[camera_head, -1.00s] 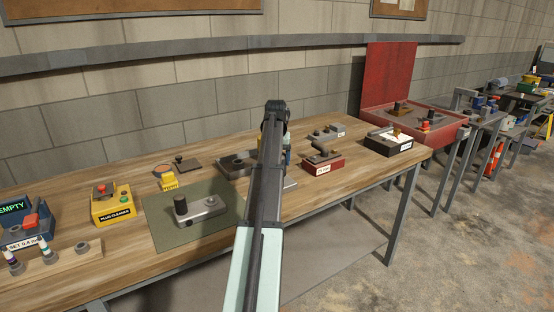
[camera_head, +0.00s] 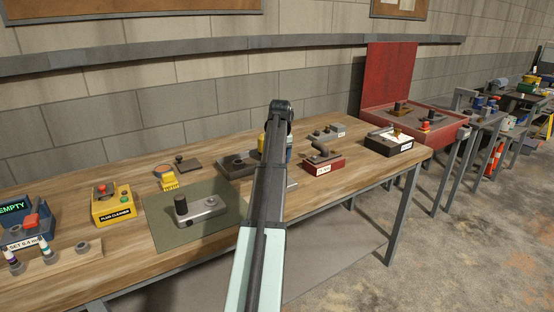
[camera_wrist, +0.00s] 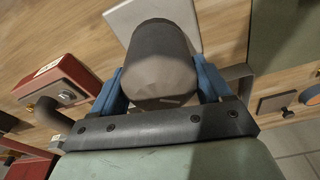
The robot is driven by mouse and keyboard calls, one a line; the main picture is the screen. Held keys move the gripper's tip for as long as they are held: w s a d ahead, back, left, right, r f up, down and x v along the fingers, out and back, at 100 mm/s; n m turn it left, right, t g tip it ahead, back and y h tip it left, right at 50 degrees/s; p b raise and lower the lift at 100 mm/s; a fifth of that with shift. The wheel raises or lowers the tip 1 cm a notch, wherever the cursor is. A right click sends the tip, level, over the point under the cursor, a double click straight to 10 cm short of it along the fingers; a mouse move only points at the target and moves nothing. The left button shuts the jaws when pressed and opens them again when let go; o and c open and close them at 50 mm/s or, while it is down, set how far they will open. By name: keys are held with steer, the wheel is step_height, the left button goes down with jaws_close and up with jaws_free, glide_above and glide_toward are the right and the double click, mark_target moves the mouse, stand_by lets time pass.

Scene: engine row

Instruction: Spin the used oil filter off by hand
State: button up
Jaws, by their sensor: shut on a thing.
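A dark grey cylinder with a faceted end, which looks like the used oil filter (camera_wrist: 160,60), fills the middle of the wrist view. My gripper (camera_wrist: 162,88) is shut on it, with one blue finger at each side. A light grey plate (camera_wrist: 120,20) lies behind the cylinder. Whether the cylinder touches a mount is hidden. In the head view my arm covers most of the gripper and the cylinder; a blue part (camera_head: 289,156) shows at the arm's right edge.
A dark block (camera_head: 232,166) stands left of my arm, and a red box (camera_head: 322,162) stands right. A green mat (camera_head: 215,232) carries a grey block with a black cylinder (camera_head: 180,204). Yellow plug cleaner (camera_head: 112,205) stands farther left, a black tray (camera_head: 390,142) far right.

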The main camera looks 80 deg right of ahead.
stand_by(0.4)
steer(key=shift+n, duration=1.9)
steer(key=n, duration=0.3)
steer(key=shift+t+y, duration=0.3)
steer(key=shift+y, duration=0.1)
steer(key=o, duration=0.8)
steer(key=c, duration=0.6)
steer(key=shift+r, duration=0.2)
steer(key=shift+r, duration=2.15)
